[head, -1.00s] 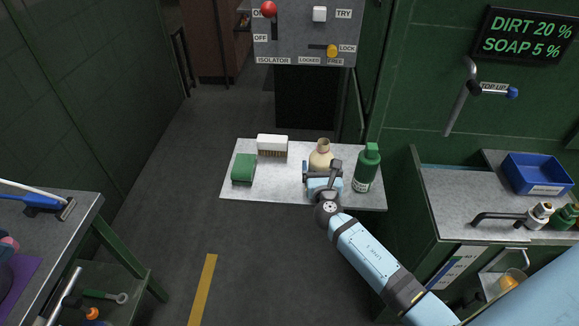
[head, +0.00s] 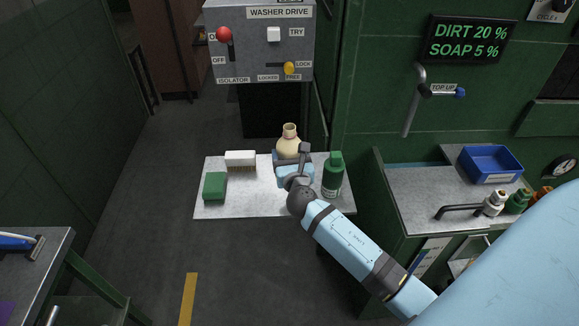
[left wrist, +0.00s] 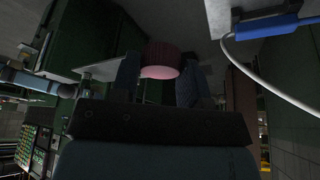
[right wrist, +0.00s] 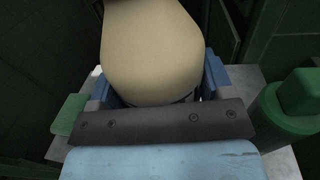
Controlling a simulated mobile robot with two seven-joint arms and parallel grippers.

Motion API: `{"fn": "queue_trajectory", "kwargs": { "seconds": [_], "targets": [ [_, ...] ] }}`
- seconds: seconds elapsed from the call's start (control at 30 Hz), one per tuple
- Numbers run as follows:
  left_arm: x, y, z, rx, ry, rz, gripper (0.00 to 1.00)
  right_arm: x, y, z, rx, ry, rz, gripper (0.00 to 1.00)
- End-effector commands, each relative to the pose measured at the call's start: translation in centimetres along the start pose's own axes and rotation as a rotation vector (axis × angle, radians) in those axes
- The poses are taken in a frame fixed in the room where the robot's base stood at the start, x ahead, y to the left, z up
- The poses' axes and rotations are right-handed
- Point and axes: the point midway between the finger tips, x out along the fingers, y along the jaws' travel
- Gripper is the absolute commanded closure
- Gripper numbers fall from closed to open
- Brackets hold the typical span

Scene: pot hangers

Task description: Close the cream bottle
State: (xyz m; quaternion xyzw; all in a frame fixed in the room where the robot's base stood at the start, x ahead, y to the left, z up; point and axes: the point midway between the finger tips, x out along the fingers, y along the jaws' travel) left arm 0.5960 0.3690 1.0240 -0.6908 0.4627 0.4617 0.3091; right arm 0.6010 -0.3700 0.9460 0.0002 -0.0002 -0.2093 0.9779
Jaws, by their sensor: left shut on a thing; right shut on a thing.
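The cream bottle (head: 289,145) is upright with an open, uncapped mouth. My right gripper (head: 293,165) is shut on its lower body and seems to hold it just above the small shelf. The bottle's body (right wrist: 150,50) fills the upper middle of the right wrist view, between the blue fingers. In the left wrist view, my left gripper (left wrist: 158,82) is shut on a dark red-brown ribbed cap (left wrist: 161,56) with a pinkish underside. My left gripper is outside the head view.
On the shelf (head: 245,205) stand a green bottle (head: 332,178) close right of my right gripper, a white brush (head: 240,159) and a green block (head: 214,186). The washer drive panel (head: 258,45) is behind. A counter with a blue tray (head: 490,162) is at right.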

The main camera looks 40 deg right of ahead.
Motion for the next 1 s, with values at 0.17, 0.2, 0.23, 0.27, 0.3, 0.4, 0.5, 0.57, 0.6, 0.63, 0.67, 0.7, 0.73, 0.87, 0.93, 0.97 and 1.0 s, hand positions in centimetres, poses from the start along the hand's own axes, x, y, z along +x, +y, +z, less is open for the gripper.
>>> {"fn": "queue_trajectory", "kwargs": {
  "seconds": [0.17, 0.2, 0.23, 0.27, 0.3, 0.4, 0.5, 0.57, 0.6, 0.63, 0.67, 0.7, 0.73, 0.87, 0.93, 0.97, 1.0],
  "targets": [
    [-1.7, 0.0, -0.7, 0.0, 0.0, 0.0, 0.8, 0.0, 0.0, 5.7, 0.0, -0.004, 0.003, 0.55],
    [-1.8, 0.0, -0.8, 0.0, 0.0, 0.0, 0.8, 0.0, 0.0, 6.5, 0.0, -0.004, 0.001, 0.55],
    [-1.9, 0.0, -0.8, 0.0, 0.0, 0.0, 0.8, 0.0, 0.0, 7.1, 0.0, -0.004, 0.002, 0.55],
    [-2.1, 0.0, -0.9, 0.0, 0.0, 0.0, 0.8, 0.0, 0.0, 7.7, 0.0, -0.004, 0.002, 0.55],
    [-2.2, 0.0, -0.9, 0.0, 0.0, 0.0, 0.8, 0.0, 0.0, 8.3, -0.001, -0.003, 0.001, 0.55],
    [-2.3, 0.0, -1.0, 0.0, 0.0, 0.0, 0.8, 0.0, 0.0, 9.5, -0.001, -0.003, 0.0, 0.55],
    [-2.4, 0.0, -1.0, 0.0, 0.0, 0.0, 0.8, 0.0, 0.0, 10.2, 0.0, -0.001, 0.001, 0.55],
    [-2.5, 0.0, -1.0, 0.0, 0.0, 0.0, 0.8, 0.0, 0.0, 10.4, -0.001, -0.001, 0.001, 0.55],
    [-2.5, 0.0, -1.0, 0.0, 0.0, 0.0, 0.8, 0.0, 0.0, 10.5, -0.002, -0.001, 0.001, 0.55],
    [-2.5, 0.0, -1.0, 0.0, 0.0, 0.0, 0.8, 0.0, 0.0, 10.5, -0.002, 0.0, 0.001, 0.55],
    [-2.5, 0.0, -1.0, 0.0, 0.0, 0.0, 0.8, 0.0, 0.0, 10.5, -0.002, 0.0, 0.001, 0.55],
    [-2.5, 0.0, -1.0, 0.0, 0.0, 0.0, 0.8, 0.0, 0.0, 10.5, -0.001, 0.0, 0.001, 0.55],
    [-2.5, 0.0, -1.0, 0.0, 0.0, 0.0, 0.8, 0.0, 0.0, 10.5, -0.001, 0.0, 0.001, 0.55],
    [-2.5, 0.0, -1.0, 0.0, 0.0, 0.0, 0.8, 0.0, 0.0, 10.5, -0.001, 0.0, 0.0, 0.55],
    [-2.5, 0.0, -1.0, 0.0, 0.0, 0.0, 0.8, 0.0, 0.0, 10.5, -0.001, 0.0, 0.0, 0.29],
    [-2.5, 0.0, -1.0, 0.0, 0.0, 0.0, 0.8, 0.0, 0.0, 10.5, -0.001, 0.0, 0.0, 0.35],
    [-2.5, 0.0, -1.0, 0.0, 0.0, 0.0, 0.8, 0.0, 0.0, 10.5, -0.001, 0.0, 0.0, 0.45]
  ]
}}
